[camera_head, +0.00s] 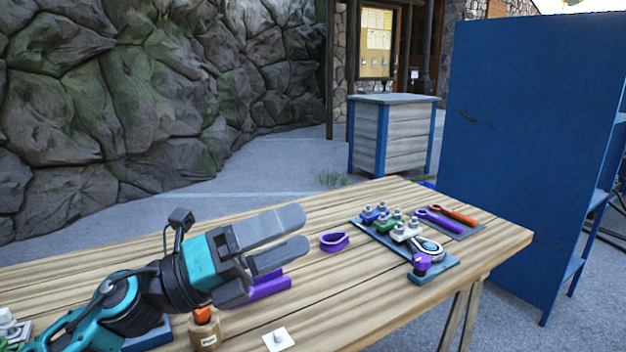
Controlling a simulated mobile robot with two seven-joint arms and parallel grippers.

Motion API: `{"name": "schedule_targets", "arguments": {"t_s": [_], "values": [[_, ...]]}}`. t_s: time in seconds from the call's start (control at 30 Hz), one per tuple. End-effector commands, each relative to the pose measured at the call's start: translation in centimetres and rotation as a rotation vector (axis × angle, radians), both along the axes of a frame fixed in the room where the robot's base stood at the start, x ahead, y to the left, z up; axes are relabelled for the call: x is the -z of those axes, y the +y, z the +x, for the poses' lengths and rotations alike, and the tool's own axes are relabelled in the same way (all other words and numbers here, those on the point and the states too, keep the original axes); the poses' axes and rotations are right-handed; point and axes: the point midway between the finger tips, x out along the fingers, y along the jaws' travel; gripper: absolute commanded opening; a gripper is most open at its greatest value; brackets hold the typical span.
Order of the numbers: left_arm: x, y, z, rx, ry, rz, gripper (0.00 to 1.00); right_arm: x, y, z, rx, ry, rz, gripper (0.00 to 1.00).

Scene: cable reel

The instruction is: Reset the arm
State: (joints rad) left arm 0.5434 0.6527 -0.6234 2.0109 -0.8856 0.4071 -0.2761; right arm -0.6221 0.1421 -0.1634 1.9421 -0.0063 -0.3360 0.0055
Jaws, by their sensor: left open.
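My left arm comes in from the lower left over the wooden table (345,300). Its gripper (302,230) is open and empty, with its two grey fingers pointing right above the tabletop. A purple ring-shaped piece (334,242) lies just right of the fingertips, apart from them. A purple block (268,284) lies below the gripper and is partly hidden by it. My right gripper is not in view.
A dark tray (440,270) at the right bears blue, green and white pieces. Beside it, a purple tool (442,222) and an orange tool (455,214) lie on a grey mat. A tan container (205,334) and white square (278,341) are near the front. A blue cabinet (530,130) stands behind.

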Motion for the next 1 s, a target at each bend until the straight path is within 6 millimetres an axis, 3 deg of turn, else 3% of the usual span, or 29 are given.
{"name": "schedule_targets", "arguments": {"t_s": [0.13, 0.23, 0.37, 0.43, 0.6, 0.7, 0.8, 1.0], "values": [[0.1, 2.7, 1.9, -0.192, 0.311, -0.357, 0.93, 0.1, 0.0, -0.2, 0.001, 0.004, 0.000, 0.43], [2.2, 5.7, 3.1, -0.339, 0.540, -0.565, 0.93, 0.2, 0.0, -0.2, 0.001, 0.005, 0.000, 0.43], [7.4, 9.9, 3.6, -0.551, 0.860, -0.799, 0.93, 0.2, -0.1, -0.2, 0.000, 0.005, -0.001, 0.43], [11.1, 12.0, 2.8, -0.674, 1.041, -0.908, 0.93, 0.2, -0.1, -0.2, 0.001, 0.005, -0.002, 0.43], [20.8, 15.7, -2.2, -0.985, 1.476, -1.104, 0.93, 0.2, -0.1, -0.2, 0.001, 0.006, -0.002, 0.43], [24.8, 16.7, -6.0, -1.138, 1.672, -1.162, 0.93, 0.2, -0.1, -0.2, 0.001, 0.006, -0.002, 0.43], [27.6, 17.1, -9.4, -1.259, 1.826, -1.194, 0.93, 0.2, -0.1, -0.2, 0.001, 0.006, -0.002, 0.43], [30.9, 17.3, -15.7, -1.456, 2.060, -1.213, 0.93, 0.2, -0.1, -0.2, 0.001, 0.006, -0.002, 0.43]]}}
